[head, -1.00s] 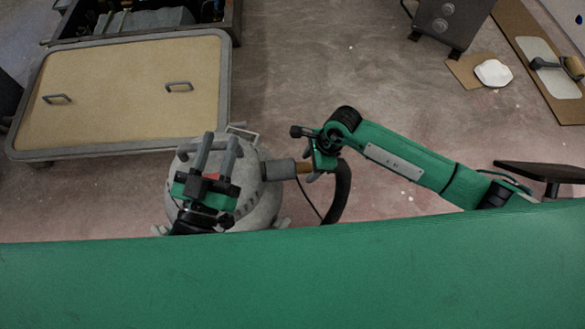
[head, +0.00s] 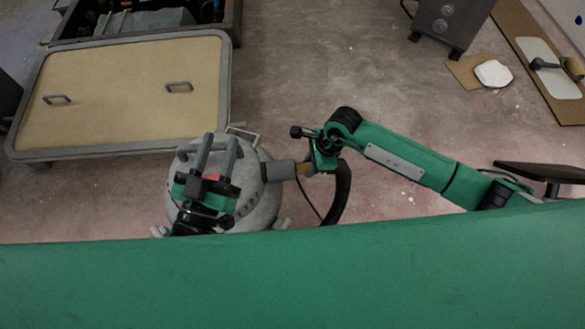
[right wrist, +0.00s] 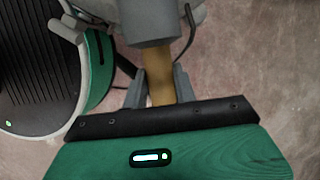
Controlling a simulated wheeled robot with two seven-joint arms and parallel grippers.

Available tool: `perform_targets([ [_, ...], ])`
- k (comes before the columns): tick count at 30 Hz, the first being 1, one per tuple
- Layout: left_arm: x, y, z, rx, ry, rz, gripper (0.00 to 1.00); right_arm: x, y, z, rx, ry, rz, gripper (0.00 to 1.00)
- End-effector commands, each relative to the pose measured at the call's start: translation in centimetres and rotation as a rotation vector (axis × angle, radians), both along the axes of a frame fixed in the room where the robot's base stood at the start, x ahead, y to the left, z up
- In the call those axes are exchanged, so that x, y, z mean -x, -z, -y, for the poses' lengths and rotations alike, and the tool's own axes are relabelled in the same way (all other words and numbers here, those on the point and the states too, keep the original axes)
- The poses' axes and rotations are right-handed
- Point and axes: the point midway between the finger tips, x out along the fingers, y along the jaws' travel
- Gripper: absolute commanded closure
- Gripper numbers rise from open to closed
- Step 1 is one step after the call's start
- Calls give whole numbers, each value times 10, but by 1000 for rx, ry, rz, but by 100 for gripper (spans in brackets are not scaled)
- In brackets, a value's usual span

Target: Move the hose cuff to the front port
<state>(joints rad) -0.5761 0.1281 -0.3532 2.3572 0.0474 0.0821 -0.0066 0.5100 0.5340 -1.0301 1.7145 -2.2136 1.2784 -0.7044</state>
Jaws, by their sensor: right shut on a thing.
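The hose cuff (head: 304,168) is tan and lies in line with a grey stub (head: 278,170) on the right side of a round grey canister (head: 256,205). In the right wrist view the cuff (right wrist: 160,75) runs up to a wide grey cylinder (right wrist: 147,22); I cannot tell whether it is seated inside. My right gripper (head: 312,170) is shut on the cuff, with a finger on each side in the right wrist view (right wrist: 160,88). A black hose (head: 342,190) hangs behind it. My left gripper (head: 216,152) is open and empty over the canister. I cannot make out which opening is the front port.
A framed tan panel (head: 120,95) with two handles lies at the left, below an open box (head: 150,20). A grey cabinet (head: 447,22) stands at the upper right. A board with a trowel (head: 545,64) lies at the far right. The middle floor is clear.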

Motion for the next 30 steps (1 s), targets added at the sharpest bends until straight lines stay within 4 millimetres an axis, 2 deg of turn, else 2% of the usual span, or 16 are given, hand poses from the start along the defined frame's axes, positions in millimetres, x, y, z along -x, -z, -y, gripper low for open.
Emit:
perform_targets([
  [7,0,0,0,0,0,0,64,0,0,2,0,0,0,100],
  [30,0,1,0,1,0,0,64,-1,0,33,0,1,1,100],
])
